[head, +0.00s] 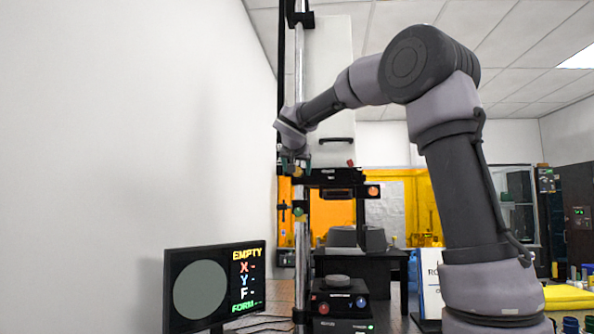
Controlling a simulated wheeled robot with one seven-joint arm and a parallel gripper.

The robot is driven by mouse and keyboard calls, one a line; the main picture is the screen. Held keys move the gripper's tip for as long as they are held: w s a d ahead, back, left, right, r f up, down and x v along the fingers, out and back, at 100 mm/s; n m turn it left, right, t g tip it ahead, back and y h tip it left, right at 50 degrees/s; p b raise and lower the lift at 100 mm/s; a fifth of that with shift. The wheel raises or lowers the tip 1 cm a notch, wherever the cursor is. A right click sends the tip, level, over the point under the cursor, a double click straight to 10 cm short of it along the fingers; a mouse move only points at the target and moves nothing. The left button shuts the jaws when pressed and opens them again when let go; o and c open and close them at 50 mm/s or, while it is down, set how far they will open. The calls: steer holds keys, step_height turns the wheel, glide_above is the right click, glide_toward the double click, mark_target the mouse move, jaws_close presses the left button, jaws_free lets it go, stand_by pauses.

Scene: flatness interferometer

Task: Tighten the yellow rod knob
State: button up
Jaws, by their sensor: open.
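The instrument's vertical metal rod (299,240) stands left of centre in the head view. A small yellow-orange knob (297,172) shows on the rod, partly covered by my gripper; it appears to be the yellow rod knob. My gripper (292,164) is open and points down at the rod, right at this knob. It is too small to tell whether the fingers touch the knob or stand around it. A green knob (298,211) sits lower on the rod.
A dark carriage (338,177) with an orange knob (373,191) juts right from the rod. Below it stands a black unit (340,299) with red and blue buttons. A monitor (214,288) reading "EMPTY" stands at the lower left. A white wall fills the left.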

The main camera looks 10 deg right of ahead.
steer(key=shift+w+f, duration=0.1)
steer(key=shift+w, duration=0.15)
jaws_close()
